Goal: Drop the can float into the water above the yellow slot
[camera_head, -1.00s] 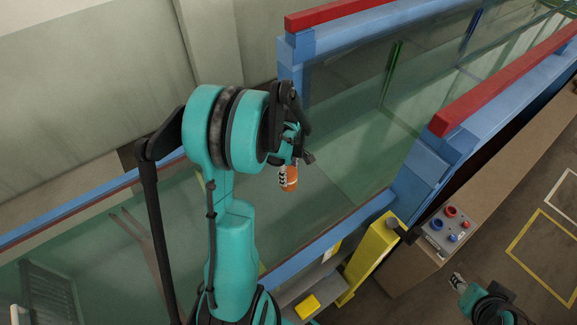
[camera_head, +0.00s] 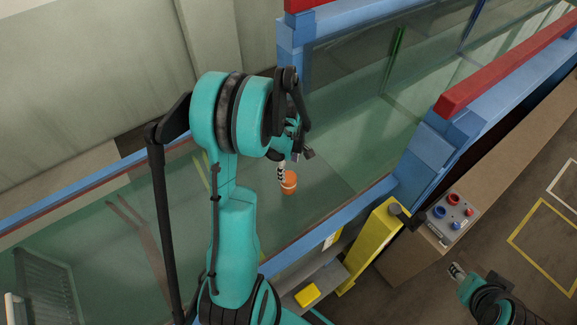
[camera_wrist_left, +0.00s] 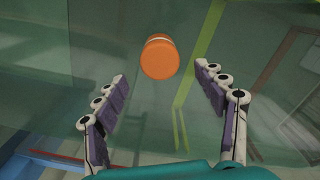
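The can float (camera_head: 289,183) is orange with a pale band. It is inside the glass flume, just beyond the fingers of my left gripper (camera_head: 282,172). In the left wrist view the can float (camera_wrist_left: 160,60) shows its round orange end past the spread fingertips, with clear gaps on both sides. My left gripper (camera_wrist_left: 162,88) is open there and holds nothing. A yellow-green strip (camera_wrist_left: 203,45), perhaps the yellow slot, runs right of the can in that view. I cannot tell whether the can touches the water. My right gripper (camera_head: 457,271) is at the lower right, its opening unclear.
The blue flume rails (camera_head: 330,222) and a blue upright (camera_head: 291,60) border the glass. Red beams (camera_head: 505,70) top the far section. A yellow post (camera_head: 372,243) and a button box (camera_head: 452,217) stand outside, right of my left arm.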

